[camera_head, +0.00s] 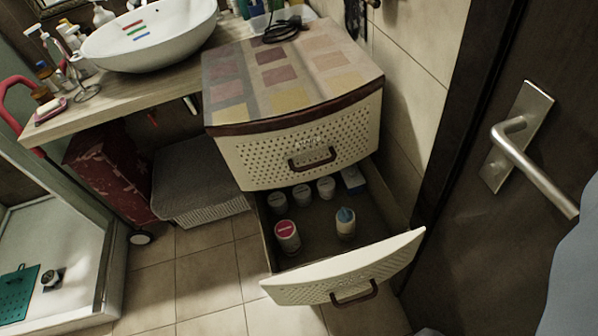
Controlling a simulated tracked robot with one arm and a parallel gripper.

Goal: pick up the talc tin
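The lower drawer (342,271) of the cream cabinet is pulled open. In its front part stands a white round container with a pink-red top (287,236), upright. It may be the talc tin, but its label is too small to read. To its right stands a white bottle with a blue top (345,223). My gripper's fingers cannot be made out in the view, and nothing is seen touching the containers.
The upper drawer (345,143) is shut above the open one. A dark door with a lever handle (518,150) is close on the right. A smooth blue-grey shape (575,275) fills the right edge. A grey basket (200,185) stands left; tiled floor (208,275) is clear in front.

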